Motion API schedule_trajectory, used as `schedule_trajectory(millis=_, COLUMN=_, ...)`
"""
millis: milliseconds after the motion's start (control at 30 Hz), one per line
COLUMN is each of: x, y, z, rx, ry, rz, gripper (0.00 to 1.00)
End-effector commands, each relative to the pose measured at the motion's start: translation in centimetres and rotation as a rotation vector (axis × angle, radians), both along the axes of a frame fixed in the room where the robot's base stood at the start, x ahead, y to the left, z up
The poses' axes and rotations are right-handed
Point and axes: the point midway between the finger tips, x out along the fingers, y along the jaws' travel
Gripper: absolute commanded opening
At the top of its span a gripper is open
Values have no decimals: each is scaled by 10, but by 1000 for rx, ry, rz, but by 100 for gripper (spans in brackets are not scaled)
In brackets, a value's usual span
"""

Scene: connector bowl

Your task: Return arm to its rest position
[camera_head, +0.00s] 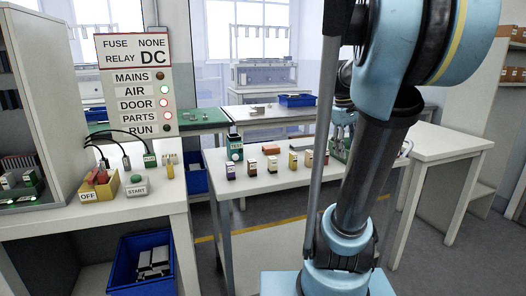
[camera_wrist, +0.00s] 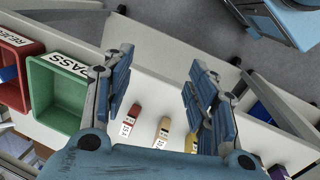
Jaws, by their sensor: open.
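My gripper (camera_wrist: 162,72) shows in the wrist view with its two blue fingers spread wide apart and nothing between them. It hangs above the edge of a white table (camera_wrist: 170,95). In the head view my arm stands at the right and hides part of the table (camera_head: 280,207); the gripper is mostly hidden behind it. A row of small block-like parts, among them a red-topped one (camera_wrist: 130,121) and an orange-topped one (camera_wrist: 163,129), stands on the table below the fingers, apart from them.
A green PASS bin (camera_wrist: 58,118) and a red REJECT bin (camera_wrist: 36,50) are at the left in the wrist view. In the head view, a status sign (camera_head: 136,85), an OFF box (camera_head: 97,186) and a START button (camera_head: 137,185) stand at the left. A blue bin (camera_head: 126,268) is below.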

Motion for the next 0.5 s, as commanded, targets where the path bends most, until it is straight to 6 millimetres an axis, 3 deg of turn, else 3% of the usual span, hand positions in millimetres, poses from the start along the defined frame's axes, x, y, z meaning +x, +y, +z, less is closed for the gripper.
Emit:
schedule_trajectory(millis=200, x=-50, y=40, z=-47, rx=58, ry=-71, rz=-118, gripper=53)
schedule_trajectory(millis=500, x=-113, y=83, z=-121, rx=155, ry=-148, rz=-290, gripper=53)
